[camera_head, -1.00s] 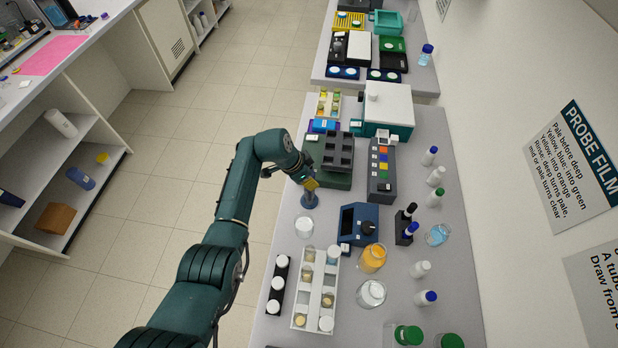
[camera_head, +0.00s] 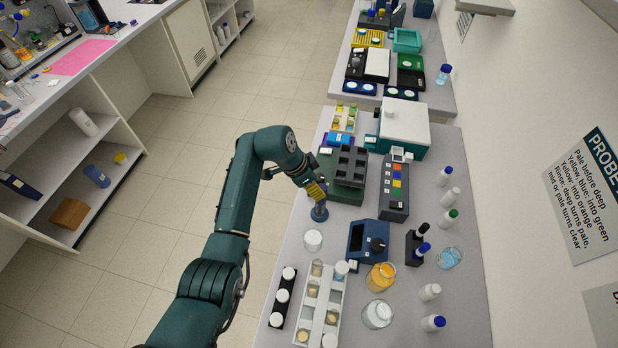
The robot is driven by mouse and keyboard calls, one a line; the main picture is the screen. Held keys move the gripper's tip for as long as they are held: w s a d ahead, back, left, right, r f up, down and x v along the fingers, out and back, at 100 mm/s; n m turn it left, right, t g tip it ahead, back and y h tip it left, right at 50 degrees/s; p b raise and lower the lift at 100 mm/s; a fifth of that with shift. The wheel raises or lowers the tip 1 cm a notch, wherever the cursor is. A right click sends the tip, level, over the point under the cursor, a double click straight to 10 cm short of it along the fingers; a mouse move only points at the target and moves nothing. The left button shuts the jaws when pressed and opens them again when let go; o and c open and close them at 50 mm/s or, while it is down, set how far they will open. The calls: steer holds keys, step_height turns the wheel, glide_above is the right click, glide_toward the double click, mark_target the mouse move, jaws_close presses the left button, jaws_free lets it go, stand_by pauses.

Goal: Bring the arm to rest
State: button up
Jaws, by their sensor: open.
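My arm reaches up from the bottom of the head view and bends over the left edge of the near bench (camera_head: 447,300). My gripper (camera_head: 320,212) points down at the bench's left side, in front of the dark green block with grey wells (camera_head: 347,190). It is open, and I see nothing held in it. Its fingertips are small here, and I cannot tell how far above the bench top they are.
A white-capped jar (camera_head: 313,240), a blue device (camera_head: 368,242) and a white tube rack (camera_head: 322,300) stand close by. An orange beaker (camera_head: 380,277) and several bottles stand to the right. The floor (camera_head: 190,200) left of the arm is clear.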

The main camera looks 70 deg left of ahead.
steer(key=v, duration=0.6)
steer(key=shift+f, duration=0.1)
